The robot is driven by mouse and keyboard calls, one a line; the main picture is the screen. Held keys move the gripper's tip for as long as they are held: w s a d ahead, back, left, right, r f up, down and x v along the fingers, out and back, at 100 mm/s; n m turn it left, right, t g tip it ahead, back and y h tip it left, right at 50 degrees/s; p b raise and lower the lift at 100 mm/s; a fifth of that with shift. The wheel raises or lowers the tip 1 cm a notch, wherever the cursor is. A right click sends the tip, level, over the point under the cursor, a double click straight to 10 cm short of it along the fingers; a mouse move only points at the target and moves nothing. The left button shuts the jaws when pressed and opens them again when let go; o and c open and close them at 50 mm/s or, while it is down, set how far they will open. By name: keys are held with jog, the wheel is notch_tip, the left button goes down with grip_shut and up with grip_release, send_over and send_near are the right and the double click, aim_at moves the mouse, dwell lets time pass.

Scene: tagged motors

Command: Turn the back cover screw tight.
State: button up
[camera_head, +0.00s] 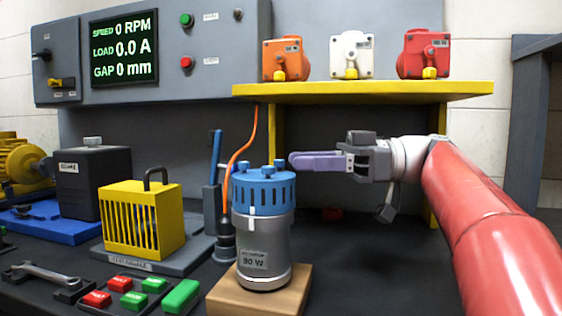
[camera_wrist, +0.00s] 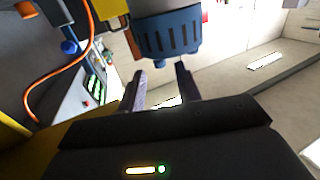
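A motor (camera_head: 263,243) with a grey body, a "90 W" label and a blue slotted cover (camera_head: 262,192) stands upright on a wooden block (camera_head: 291,298). Blue screw heads stand up from the cover: one at left (camera_head: 249,164), one at front (camera_head: 268,171) and one at right (camera_head: 280,164). My gripper (camera_head: 292,160) is level, its fingers pointing left, just right of the right screw.
A yellow caged box (camera_head: 130,222) and a button panel (camera_head: 130,295) are further left.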

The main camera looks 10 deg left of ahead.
aim_at(279, 162)
jog(key=shift+x, duration=2.35)
jog(key=shift+c, duration=0.3)
grip_shut()
